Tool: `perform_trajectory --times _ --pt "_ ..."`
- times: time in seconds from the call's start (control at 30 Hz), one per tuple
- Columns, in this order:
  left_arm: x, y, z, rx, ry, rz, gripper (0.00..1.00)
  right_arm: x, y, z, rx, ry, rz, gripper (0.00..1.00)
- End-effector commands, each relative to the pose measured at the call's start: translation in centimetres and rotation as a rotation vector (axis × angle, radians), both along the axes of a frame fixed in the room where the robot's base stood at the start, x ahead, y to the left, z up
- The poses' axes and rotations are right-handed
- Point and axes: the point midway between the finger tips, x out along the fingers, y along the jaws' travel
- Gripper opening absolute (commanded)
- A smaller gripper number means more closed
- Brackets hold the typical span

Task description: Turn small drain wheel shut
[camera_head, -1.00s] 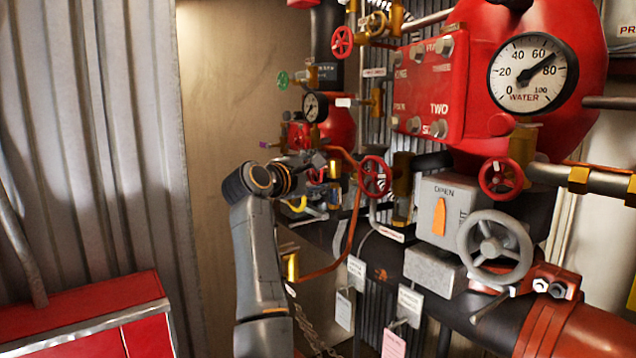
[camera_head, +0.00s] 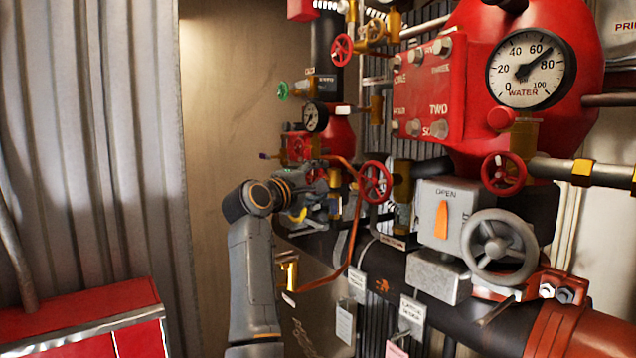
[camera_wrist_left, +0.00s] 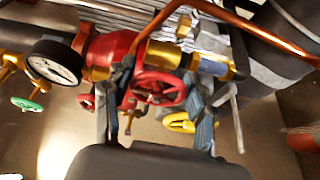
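My left gripper (camera_head: 325,178) reaches in among the small valves at the back, left of the big red valve body. In the left wrist view its two fingers (camera_wrist_left: 155,112) are spread apart. A small red wheel (camera_wrist_left: 158,88) shows in the gap between them, below a brass fitting; I cannot tell whether either finger touches it. A yellow wheel (camera_wrist_left: 178,122) lies close to the right finger and is partly hidden by it. It also shows in the head view (camera_head: 298,215), beneath the gripper. No readable label tells which wheel is the drain wheel. My right gripper is not in view.
A copper pipe (camera_wrist_left: 235,22) curves close above the fingers. A small gauge (camera_wrist_left: 54,62) and a green wheel (camera_wrist_left: 26,105) are to the left. Another red wheel (camera_head: 375,182) and a grey handwheel (camera_head: 499,247) are right of my arm. A red cabinet (camera_head: 85,325) stands front left.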

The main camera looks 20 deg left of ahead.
Motion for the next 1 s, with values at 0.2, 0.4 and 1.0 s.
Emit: perform_trajectory --times 0.2,0.4,1.0 --pt "0.0 0.0 -0.1 0.000 0.002 -0.001 0.80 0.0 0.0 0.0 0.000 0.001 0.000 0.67" --pt "0.0 0.0 0.0 -0.001 0.001 0.000 0.80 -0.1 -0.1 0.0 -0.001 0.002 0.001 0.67" --pt "-8.2 2.3 -0.2 -0.001 0.000 0.002 0.80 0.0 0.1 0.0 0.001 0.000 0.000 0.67"
